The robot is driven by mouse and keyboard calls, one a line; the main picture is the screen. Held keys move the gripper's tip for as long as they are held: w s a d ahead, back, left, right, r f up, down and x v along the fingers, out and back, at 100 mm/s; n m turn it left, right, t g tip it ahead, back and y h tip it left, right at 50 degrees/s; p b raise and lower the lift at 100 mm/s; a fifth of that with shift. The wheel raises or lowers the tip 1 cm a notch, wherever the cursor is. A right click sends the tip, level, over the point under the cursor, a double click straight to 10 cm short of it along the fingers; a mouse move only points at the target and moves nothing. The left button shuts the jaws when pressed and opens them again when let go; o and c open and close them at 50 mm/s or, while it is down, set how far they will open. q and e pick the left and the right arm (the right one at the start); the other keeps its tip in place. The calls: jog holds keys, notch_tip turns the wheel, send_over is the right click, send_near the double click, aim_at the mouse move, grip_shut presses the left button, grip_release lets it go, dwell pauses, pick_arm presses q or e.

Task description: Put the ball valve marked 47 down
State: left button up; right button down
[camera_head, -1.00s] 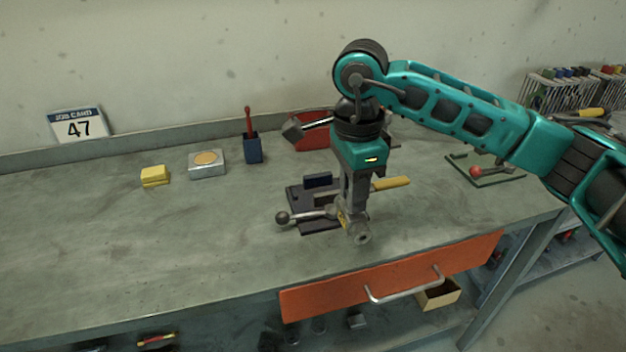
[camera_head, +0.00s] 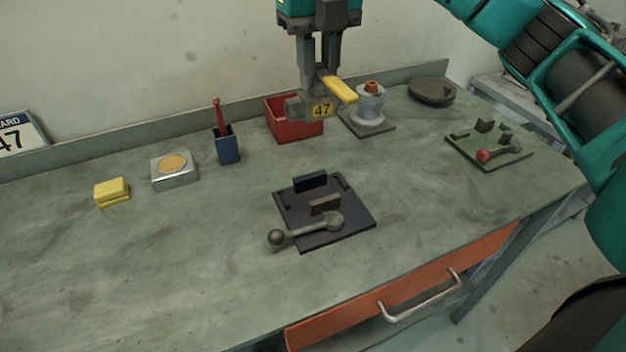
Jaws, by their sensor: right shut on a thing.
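The ball valve marked 47 (camera_head: 299,108) is a grey body with a yellow handle and a yellow tag reading 47. My right gripper (camera_head: 319,72) is shut on it from above and holds it up off the bench. In the picture the valve overlaps the red bin (camera_head: 296,133), and I cannot tell how far above or in front of it the valve is. The dark fixture (camera_head: 350,222) with a ball-ended lever (camera_head: 310,228) lies on the bench below, with no valve in it. My left gripper is not in view.
A grey flanged part (camera_head: 371,108) stands right of the bin. A green plate (camera_head: 505,158) with a red-knobbed lever is further right. A blue holder (camera_head: 228,147), a silver block (camera_head: 174,172) and yellow blocks (camera_head: 112,191) stand left. The bench's front left is clear.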

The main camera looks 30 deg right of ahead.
aim_at(318, 93)
jog(key=shift+s+f+b, duration=0.1)
jog(key=shift+f+b, duration=0.45)
jog(key=shift+f, duration=8.85)
jog(key=c, duration=1.4)
grip_release()
jog(key=shift+s+f, duration=0.1)
jog(key=o, duration=0.3)
jog(key=shift+o, duration=0.8)
notch_tip(318, 93, up, 12)
jog(key=shift+r, duration=0.1)
